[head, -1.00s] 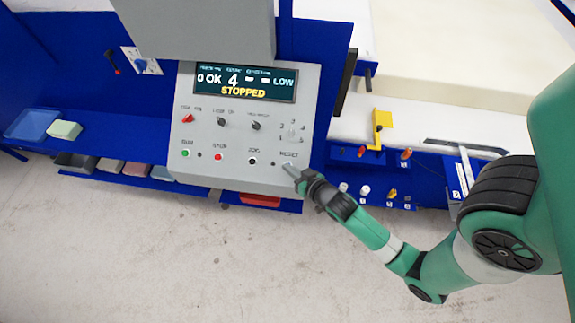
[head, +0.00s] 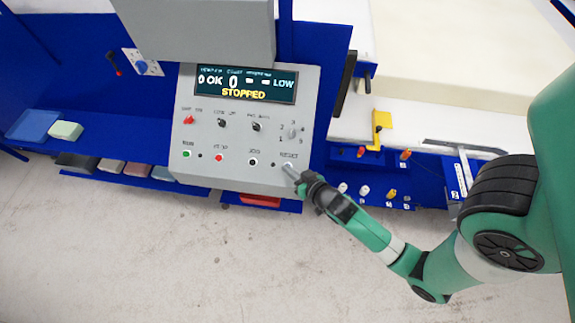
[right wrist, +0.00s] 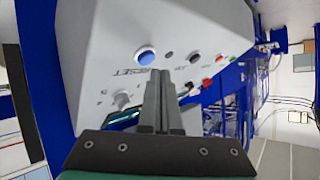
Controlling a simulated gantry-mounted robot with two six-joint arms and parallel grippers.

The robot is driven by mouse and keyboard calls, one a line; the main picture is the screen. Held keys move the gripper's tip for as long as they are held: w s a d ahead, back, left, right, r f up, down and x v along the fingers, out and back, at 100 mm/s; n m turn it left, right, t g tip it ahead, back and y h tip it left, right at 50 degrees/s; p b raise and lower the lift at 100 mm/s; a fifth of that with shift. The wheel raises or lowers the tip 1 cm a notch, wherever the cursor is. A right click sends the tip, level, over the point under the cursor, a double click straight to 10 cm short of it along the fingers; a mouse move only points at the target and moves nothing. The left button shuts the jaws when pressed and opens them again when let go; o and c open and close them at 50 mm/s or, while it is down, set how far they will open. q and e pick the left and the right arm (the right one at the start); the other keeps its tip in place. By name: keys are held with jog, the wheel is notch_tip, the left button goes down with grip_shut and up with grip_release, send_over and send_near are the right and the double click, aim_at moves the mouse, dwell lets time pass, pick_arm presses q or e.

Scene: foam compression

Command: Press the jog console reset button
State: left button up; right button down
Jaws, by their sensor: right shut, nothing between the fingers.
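The grey jog console (head: 228,138) has a display (head: 245,84) reading OK, 0, LOW and STOPPED. The reset button (right wrist: 146,57) is blue with a pale rim and sits beside its RESET label in the right wrist view. My right gripper (head: 290,170) is at the console's lower right corner, its tip over the reset button's place and hiding it in the head view. In the right wrist view my right gripper (right wrist: 160,75) is shut and empty, its fingertips beside the button, with the blue face uncovered. My left gripper is not in view.
Green (head: 185,154), red (head: 219,158) and black (head: 253,161) buttons sit left of the reset place. Knobs are above them. A blue shelf with small pegs (head: 365,190) is to the right. A grey box (head: 200,30) overhangs the console top. The floor in front is clear.

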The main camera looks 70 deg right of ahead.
jog(key=shift+s+a+r+p, duration=0.1)
jog(key=shift+a+r+p, duration=0.35)
jog(key=shift+r, duration=0.25)
jog(key=shift+s+a+r+p, duration=0.1)
jog(key=shift+a+r+p, duration=0.25)
jog(key=shift+r, duration=0.4)
jog(key=shift+a+r+p, duration=0.35)
jog(key=shift+a+r, duration=0.15)
jog(key=shift+r, duration=0.2)
